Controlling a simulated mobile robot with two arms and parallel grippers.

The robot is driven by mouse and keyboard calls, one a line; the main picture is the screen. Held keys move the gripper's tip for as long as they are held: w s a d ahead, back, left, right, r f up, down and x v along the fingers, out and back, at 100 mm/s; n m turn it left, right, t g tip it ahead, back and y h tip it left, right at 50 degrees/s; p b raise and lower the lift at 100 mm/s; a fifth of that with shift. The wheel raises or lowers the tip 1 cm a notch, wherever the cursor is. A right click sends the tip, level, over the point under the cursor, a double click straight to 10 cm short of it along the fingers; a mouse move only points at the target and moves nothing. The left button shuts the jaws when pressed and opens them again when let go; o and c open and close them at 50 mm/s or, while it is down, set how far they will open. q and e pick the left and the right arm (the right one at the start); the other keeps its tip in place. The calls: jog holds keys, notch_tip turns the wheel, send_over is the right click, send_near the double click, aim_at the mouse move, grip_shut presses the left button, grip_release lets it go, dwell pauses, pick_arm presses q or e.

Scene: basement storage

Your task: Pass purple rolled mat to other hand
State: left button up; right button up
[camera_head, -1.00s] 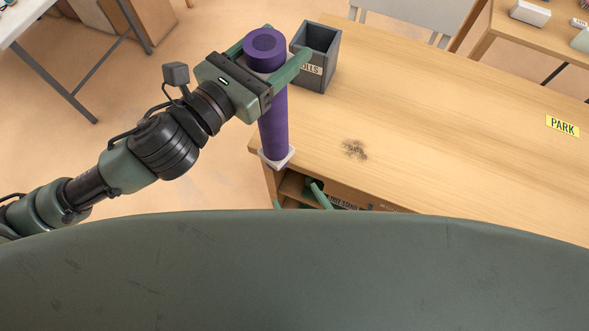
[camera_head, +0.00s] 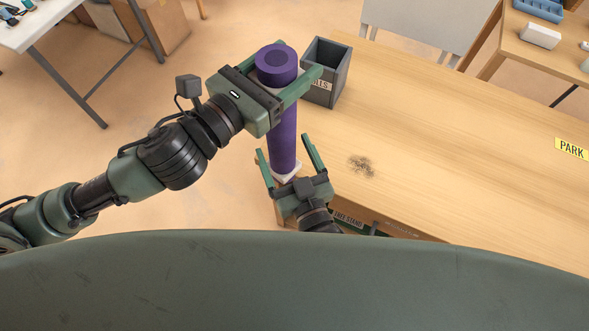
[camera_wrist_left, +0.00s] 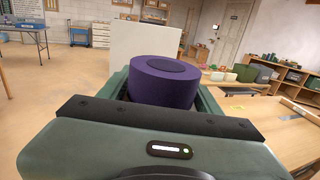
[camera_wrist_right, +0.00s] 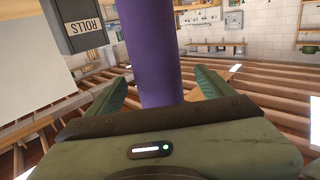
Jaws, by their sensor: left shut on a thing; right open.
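In the right wrist view the mat (camera_wrist_right: 152,55) rises between the two open fingers (camera_wrist_right: 155,95).
A grey box labelled ROLLS (camera_head: 328,72) stands on the wooden table (camera_head: 440,150) just right of the mat. A dark smudge (camera_head: 361,166) and a yellow PARK label (camera_head: 572,149) mark the tabletop. The table's middle is clear.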

aim_at(280, 140)
pick_arm(q)
jog(key=shift+r, duration=0.1)
pick_arm(e)
jog(key=x, duration=0.3)
jog(key=shift+w+a, duration=0.1)
jog(key=shift+w, duration=0.1)
grip_shut()
pick_arm(q)
jog(key=o, duration=1.5)
jog(key=shift+c, duration=0.2)
pick_arm(e)
jog(key=shift+r, duration=0.1)
